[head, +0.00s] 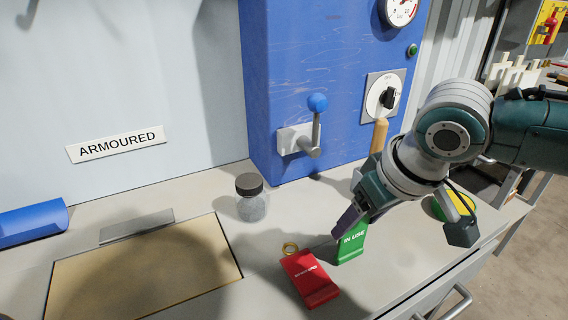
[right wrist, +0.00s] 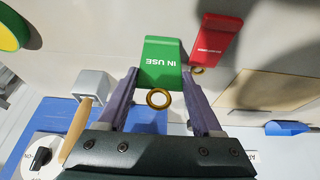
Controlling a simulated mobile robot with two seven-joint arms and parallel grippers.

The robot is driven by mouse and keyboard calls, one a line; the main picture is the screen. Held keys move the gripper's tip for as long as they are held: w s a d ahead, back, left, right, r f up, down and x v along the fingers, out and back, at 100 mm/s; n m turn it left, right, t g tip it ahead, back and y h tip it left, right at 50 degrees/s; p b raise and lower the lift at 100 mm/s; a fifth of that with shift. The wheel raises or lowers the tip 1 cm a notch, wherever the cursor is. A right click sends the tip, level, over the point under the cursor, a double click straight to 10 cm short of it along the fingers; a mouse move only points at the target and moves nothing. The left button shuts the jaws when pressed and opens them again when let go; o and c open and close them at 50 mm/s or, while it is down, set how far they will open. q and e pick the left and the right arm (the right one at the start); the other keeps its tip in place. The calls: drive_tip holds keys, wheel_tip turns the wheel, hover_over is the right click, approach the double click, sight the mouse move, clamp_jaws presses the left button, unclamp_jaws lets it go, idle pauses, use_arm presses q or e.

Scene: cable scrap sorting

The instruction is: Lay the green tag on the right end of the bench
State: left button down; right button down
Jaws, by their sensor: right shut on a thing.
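The green tag (head: 352,243), lettered IN USE, is between the fingers of my right gripper (head: 350,220), above the grey bench (head: 400,252). The right wrist view shows the green tag (right wrist: 163,60) between the two fingers, with its brass ring (right wrist: 159,98) on the gripper side. The right gripper is shut on it. I cannot tell for sure whether its lower edge touches the bench. A red tag (head: 311,278) with its own brass ring lies on the bench just left of it. My left gripper is not in view.
A yellow and green round thing (head: 452,206) stands on the bench's right end, partly behind my wrist. A dark-lidded jar (head: 250,198), a tan mat (head: 145,275) and a blue roll (head: 30,224) are to the left. A blue cabinet (head: 285,80) with a lever stands behind.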

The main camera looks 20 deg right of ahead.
drive_tip(key=shift+f, duration=0.15)
drive_tip(key=shift+c, duration=0.2)
unclamp_jaws()
drive_tip(key=p+v, duration=0.4)
drive_tip(key=v, duration=0.8)
drive_tip(key=s+a+f+n+y, duration=0.25)
drive_tip(key=s+a, duration=0.35)
drive_tip(key=a, duration=0.3)
drive_tip(key=s+d+f+m+g+h, duration=0.1)
drive_tip(key=s+d+h, duration=0.1)
drive_tip(key=s, duration=0.7)
drive_tip(key=shift+s+d+f+h, duration=0.15)
drive_tip(key=shift+s+d+h, duration=0.2)
drive_tip(key=shift+s+d, duration=0.05)
drive_tip(key=shift+m, duration=0.25)
